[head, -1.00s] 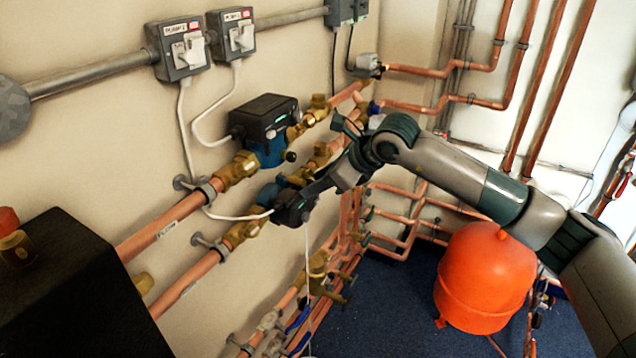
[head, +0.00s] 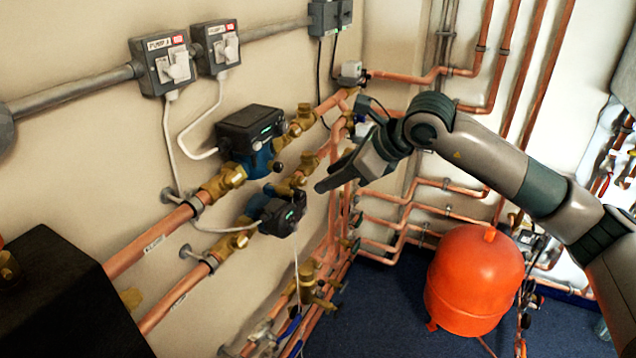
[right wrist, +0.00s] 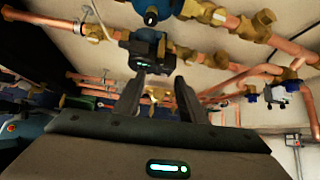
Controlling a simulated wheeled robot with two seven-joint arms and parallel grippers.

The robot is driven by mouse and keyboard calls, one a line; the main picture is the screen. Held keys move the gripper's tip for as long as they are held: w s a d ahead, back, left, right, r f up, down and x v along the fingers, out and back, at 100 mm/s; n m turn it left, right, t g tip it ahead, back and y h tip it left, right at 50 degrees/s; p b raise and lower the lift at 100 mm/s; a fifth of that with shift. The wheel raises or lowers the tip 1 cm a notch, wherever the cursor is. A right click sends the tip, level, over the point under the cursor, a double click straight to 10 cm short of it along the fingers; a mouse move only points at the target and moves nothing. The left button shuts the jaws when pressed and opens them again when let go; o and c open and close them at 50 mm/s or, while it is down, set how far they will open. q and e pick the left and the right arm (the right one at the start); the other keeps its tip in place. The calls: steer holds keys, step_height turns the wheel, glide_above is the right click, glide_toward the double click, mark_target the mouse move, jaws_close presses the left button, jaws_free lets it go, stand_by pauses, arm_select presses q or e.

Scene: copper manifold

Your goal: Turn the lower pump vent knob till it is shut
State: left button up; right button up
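The lower pump (head: 272,208) is a dark box with a small green display on a blue body, set in the lower copper pipe run. It also shows in the right wrist view (right wrist: 146,50), ahead of the fingers. I cannot make out its vent knob clearly in either view. The upper pump (head: 250,130) sits above it, with a small dark round knob (head: 278,167) at its lower right. My right gripper (head: 322,186) is to the right of the lower pump, with a gap between them. In the right wrist view its fingers (right wrist: 157,84) are apart and empty. My left gripper is not visible.
Copper pipes (head: 172,240) with brass valves run along the wall. A white cable (head: 298,262) hangs below the lower pump. An orange-red tank (head: 473,282) stands on the blue floor (head: 385,318). A black box (head: 62,295) fills the lower left. Switches (head: 162,62) are above.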

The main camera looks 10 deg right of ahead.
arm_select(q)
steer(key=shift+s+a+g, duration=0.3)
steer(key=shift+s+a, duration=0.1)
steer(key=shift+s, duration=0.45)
arm_select(e)
steer(key=v, duration=0.7)
steer(key=shift+c, duration=0.2)
